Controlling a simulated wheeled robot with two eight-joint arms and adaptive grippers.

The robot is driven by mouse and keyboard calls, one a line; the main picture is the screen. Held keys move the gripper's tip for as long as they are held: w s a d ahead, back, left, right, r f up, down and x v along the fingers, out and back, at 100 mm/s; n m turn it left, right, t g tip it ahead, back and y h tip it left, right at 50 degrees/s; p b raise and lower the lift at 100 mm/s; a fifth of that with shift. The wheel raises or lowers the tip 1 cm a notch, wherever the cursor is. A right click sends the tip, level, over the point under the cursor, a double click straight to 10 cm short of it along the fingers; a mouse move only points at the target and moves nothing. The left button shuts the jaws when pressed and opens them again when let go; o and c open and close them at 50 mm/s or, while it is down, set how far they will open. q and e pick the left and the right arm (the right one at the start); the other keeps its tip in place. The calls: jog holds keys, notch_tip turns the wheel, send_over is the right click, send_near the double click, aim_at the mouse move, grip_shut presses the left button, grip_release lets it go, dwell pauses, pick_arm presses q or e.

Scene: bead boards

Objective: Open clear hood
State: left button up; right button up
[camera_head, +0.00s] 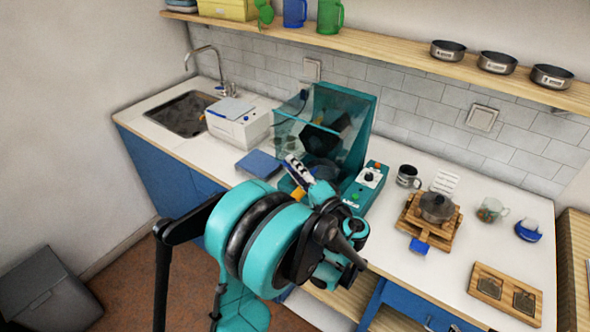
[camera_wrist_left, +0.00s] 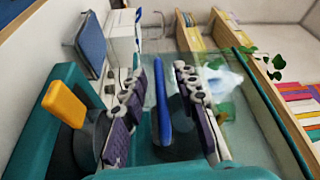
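The clear hood (camera_head: 345,116) is a see-through cover on a teal machine (camera_head: 362,111) on the counter. It appears lowered over a dark round part. In the left wrist view the clear panel (camera_wrist_left: 225,112) is beside my fingers. A blue upright bar (camera_wrist_left: 163,102), seemingly the hood's handle, lies between my fingertips with gaps on both sides. My left gripper (camera_head: 299,172) is at the front of the hood. In the left wrist view the left gripper (camera_wrist_left: 160,108) is open around the bar. My right gripper is not in view.
A yellow lever (camera_wrist_left: 64,103) is close to my left fingers in the wrist view. A white box device (camera_head: 238,122) and blue pad (camera_head: 258,163) are left of the machine. A mug (camera_head: 408,176) and wooden stand (camera_head: 411,218) are right. A shelf (camera_head: 400,50) runs above.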

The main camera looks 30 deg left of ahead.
pick_arm(q)
grip_shut()
